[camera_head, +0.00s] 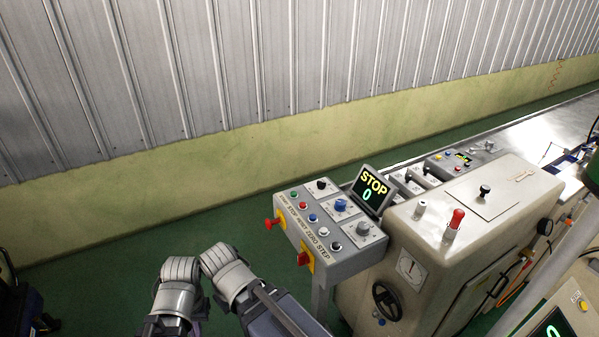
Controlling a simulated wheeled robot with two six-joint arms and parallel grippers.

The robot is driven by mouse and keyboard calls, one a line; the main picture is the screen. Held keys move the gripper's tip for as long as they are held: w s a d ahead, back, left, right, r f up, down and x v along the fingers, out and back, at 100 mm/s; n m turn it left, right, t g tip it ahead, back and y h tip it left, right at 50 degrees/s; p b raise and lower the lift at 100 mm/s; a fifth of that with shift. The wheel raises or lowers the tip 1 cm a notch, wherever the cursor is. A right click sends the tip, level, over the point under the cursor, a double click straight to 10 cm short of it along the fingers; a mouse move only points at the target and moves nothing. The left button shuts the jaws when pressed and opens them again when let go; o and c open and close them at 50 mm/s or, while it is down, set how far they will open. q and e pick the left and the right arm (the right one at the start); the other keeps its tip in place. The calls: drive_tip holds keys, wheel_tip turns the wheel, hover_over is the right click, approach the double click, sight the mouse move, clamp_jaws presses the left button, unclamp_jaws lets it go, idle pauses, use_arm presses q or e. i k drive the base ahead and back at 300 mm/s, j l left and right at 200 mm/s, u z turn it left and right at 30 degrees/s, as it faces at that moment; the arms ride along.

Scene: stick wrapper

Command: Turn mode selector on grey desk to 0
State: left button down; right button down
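The grey desk (349,263) is a sloped control box on a leg in the middle of the view. On its top sit a black knob (321,185), a blue knob (341,205) and a grey knob (363,228), each on a light plate. The labels are too small to read, so I cannot tell which knob is the mode selector or where it points. A small screen (373,189) behind them reads "STOP" and "0" in yellow and green. Grey links of mine show at the bottom, left of the desk. Neither gripper shows.
Several coloured push buttons line the desk's front edge. A red switch (274,223) and another red switch (304,258) stick out on yellow plates. A beige machine (400,240) with a black handwheel (387,299) stands to the right. Green floor (130,262) is free at left.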

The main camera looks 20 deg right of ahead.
sight(321, 185)
drive_tip(key=i+j+z, duration=0.15)
drive_tip(key=z, duration=0.25)
drive_tip(key=i+j+z, duration=0.25)
drive_tip(key=z, duration=0.15)
drive_tip(key=i+j+z, duration=0.25)
drive_tip(key=z, duration=0.2)
drive_tip(key=i+j+z, duration=0.1)
drive_tip(key=j+z, duration=0.7)
drive_tip(key=i, duration=0.05)
